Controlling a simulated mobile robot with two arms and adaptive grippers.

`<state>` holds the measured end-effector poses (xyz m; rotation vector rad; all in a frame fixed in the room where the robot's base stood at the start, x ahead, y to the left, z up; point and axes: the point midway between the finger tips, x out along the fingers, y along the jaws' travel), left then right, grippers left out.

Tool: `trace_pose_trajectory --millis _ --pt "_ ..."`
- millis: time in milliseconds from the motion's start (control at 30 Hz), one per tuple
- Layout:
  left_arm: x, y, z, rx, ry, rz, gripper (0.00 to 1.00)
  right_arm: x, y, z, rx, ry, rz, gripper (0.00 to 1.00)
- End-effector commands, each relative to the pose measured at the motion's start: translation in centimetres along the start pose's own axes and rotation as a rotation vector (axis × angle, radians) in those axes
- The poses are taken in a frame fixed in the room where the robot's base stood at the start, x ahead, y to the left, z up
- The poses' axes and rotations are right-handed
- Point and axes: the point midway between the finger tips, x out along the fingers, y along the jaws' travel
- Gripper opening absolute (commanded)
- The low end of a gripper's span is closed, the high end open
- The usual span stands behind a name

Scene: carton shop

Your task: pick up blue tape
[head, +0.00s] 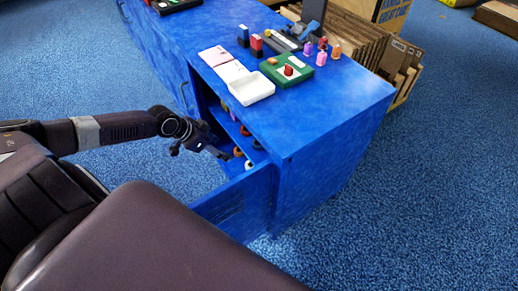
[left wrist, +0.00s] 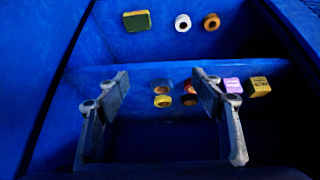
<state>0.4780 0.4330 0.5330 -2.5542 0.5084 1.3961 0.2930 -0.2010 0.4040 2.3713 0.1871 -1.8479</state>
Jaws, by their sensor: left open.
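My left gripper (head: 218,152) is at the open front of the blue cabinet (head: 330,135) in the head view. In the left wrist view the gripper (left wrist: 160,82) is open and empty, with its fingers spread in front of a shelf. Between and behind the fingers sit several small rolls, among them a tan roll (left wrist: 162,86), a yellow roll (left wrist: 163,101) and an orange-red roll (left wrist: 189,99). The gripper appears apart from them. I cannot make out a clearly blue tape roll; blue on the blue shelf would be hard to see.
Another shelf holds a green-yellow block (left wrist: 137,20), a white roll (left wrist: 183,22) and an orange roll (left wrist: 211,21). A purple box (left wrist: 232,85) and a yellow box (left wrist: 260,86) sit right of the fingers. The open cabinet door (head: 240,200) stands near my arm.

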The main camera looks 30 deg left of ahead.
Motion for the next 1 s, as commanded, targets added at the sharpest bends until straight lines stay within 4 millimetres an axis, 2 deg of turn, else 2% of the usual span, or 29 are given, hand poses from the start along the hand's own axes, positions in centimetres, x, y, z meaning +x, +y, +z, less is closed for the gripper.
trace_pose_trajectory --millis 33,200,300,1000 --pt "1.5 0.0 0.9 0.0 0.0 -0.001 0.61 0.6 0.0 0.0 0.001 0.007 0.001 0.15" --pt "2.5 0.0 1.5 0.0 0.001 -0.001 0.61 -0.3 0.1 -0.4 0.002 0.014 0.003 0.15" --pt "2.8 0.0 1.1 -0.001 0.003 0.0 0.61 -0.9 0.1 -0.6 0.003 0.018 0.003 0.15" --pt "8.0 0.0 -7.2 0.0 0.004 -0.001 0.61 -8.5 0.4 -1.5 0.007 0.057 0.01 0.15"
